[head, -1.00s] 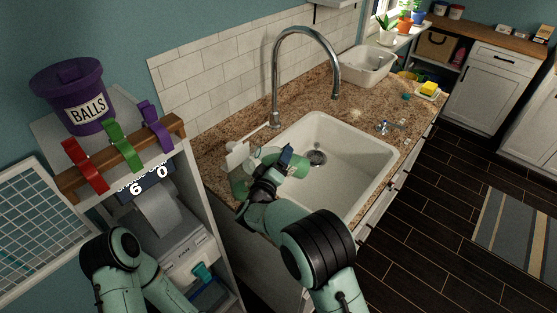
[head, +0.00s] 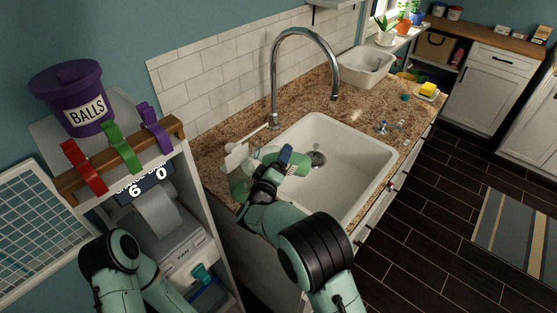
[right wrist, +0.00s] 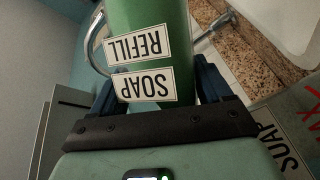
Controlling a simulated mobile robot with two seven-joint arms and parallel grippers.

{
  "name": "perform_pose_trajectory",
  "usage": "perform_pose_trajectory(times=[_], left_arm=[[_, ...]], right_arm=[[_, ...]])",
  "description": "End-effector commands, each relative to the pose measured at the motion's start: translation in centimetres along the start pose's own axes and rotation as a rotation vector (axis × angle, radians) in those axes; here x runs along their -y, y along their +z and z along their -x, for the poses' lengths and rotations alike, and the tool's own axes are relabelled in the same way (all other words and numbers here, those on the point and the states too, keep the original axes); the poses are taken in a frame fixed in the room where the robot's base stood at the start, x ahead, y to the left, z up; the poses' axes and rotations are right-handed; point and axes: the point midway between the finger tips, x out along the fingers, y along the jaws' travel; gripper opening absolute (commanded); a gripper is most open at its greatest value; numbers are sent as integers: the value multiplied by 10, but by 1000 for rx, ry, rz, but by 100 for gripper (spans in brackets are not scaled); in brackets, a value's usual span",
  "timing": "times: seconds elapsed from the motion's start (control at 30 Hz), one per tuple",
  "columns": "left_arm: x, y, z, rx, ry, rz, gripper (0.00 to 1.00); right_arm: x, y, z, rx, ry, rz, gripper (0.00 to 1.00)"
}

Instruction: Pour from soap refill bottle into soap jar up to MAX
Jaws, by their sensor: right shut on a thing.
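My right gripper (head: 284,165) is shut on the green soap refill bottle (head: 299,162), which lies tilted close to level over the left side of the sink. In the right wrist view the bottle (right wrist: 158,30) sits between the fingers, its SOAP REFILL labels upside down. The soap jar (head: 238,186) is a clear greenish vessel on the counter left of the gripper, partly behind my arm. In the right wrist view the jar (right wrist: 295,115) shows its SOAP label and part of red MAX lettering. Its fill level cannot be made out. My left gripper is out of view.
The white sink (head: 350,165) lies right of the jar, with a tall curved faucet (head: 275,85) behind. A white piece (head: 236,157) stands by the jar. A shelf unit with a purple BALLS bucket (head: 72,95) is at left. Counter right of the sink holds small items.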

Motion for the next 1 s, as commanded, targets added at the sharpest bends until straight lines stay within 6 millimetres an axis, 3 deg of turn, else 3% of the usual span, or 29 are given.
perform_pose_trajectory(times=[1.0], left_arm=[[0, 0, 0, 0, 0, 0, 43]], right_arm=[[-7, -2, -1, -18, 27, 56, 32]])
